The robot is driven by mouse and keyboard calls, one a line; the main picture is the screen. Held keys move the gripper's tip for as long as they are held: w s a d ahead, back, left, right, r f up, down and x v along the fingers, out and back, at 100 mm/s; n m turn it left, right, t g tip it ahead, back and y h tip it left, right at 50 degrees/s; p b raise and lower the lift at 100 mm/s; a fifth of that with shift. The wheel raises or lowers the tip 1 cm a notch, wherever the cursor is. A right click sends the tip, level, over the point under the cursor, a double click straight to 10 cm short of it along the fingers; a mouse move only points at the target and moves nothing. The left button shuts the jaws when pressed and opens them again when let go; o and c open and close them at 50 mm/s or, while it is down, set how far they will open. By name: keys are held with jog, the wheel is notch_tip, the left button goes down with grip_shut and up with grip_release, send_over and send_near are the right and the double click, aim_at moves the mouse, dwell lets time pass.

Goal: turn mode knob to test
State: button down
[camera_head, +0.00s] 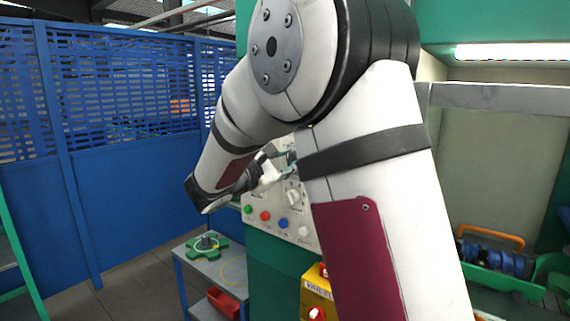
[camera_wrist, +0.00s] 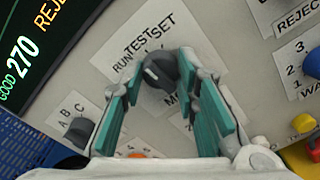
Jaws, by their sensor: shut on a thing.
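The dark mode knob (camera_wrist: 160,70) sits on the pale panel in the wrist view, below the printed words RUN, TEST and SET. A pale mark shows on the left part of the knob; I cannot tell for sure which word it points to. My gripper (camera_wrist: 162,76) has its two teal-padded fingers on either side of the knob and is shut on it. In the head view my gripper (camera_head: 279,160) is at the panel (camera_head: 281,180), partly behind my arm, and the mode knob is hidden there.
A smaller A-B-C knob (camera_wrist: 79,131) is left of my fingers. A lit display (camera_wrist: 38,40) is at upper left. Coloured buttons (camera_head: 265,215) line the panel's lower part. A small table (camera_head: 205,265) stands below.

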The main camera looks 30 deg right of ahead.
jog(key=shift+f+m, duration=0.1)
jog(key=shift+m, duration=0.3)
jog(key=c, duration=1.2)
grip_release()
jog(key=v, duration=1.2)
